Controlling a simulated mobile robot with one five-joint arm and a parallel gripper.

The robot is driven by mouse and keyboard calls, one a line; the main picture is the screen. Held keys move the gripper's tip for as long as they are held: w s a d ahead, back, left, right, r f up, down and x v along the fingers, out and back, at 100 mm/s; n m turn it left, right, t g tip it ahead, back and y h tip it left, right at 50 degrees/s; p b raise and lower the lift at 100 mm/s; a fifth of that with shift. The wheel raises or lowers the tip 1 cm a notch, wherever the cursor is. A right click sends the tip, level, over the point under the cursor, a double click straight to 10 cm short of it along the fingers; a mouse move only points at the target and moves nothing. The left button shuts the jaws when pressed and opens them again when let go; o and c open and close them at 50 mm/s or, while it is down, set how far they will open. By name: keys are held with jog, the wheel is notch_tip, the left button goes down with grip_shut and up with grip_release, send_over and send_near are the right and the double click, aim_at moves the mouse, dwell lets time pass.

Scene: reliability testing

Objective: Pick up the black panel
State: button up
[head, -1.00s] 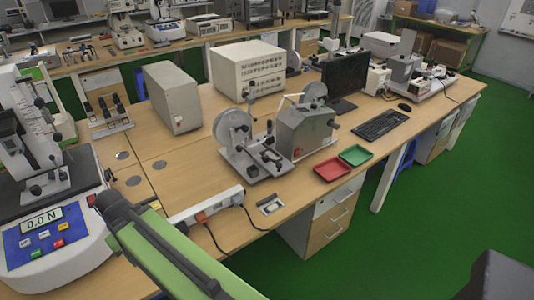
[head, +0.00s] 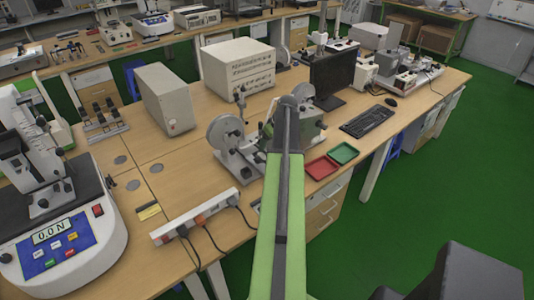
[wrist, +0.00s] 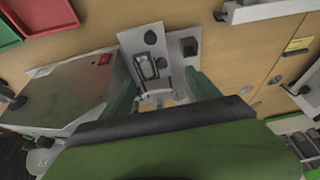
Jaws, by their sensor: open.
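No thing is plainly marked as the black panel. The largest flat black thing is the upright monitor (head: 332,75) on the bench in the head view, right of my arm. A small black square block (wrist: 189,46) sits on a light metal plate of the bench device (wrist: 143,48) in the wrist view. I cannot tell whether either is the panel. My gripper (wrist: 158,82) is open and empty in the wrist view, its green fingers spread above the device's lower part. In the head view my arm hides most of the gripper.
The grey box-shaped machine (wrist: 72,92) stands close to the left finger. Red (head: 320,168) and green (head: 343,153) trays lie right of my arm, near the keyboard (head: 366,121). A white power strip (head: 194,216) and cables lie at the front edge. Bare bench shows left of the device.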

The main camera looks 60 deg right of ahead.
jog(key=s+d, duration=0.4)
jog(key=b+x, duration=0.3)
jog(key=x, duration=0.1)
jog(key=b+x, duration=0.3)
jog(key=b, duration=0.1)
jog(key=b+x, duration=0.4)
jog(key=shift+w+d+f, duration=0.1)
jog(key=shift+w+f, duration=0.1)
jog(key=shift+w, duration=0.3)
jog(key=shift+w+f+b, duration=0.1)
jog(key=shift+b, duration=0.2)
jog(key=b+x, duration=0.4)
jog(key=x, duration=0.1)
jog(key=shift+w+b, duration=0.1)
jog(key=shift+b, duration=0.3)
jog(key=c, duration=1.4)
notch_tip(320, 180, up, 10)
jog(key=p, duration=1)
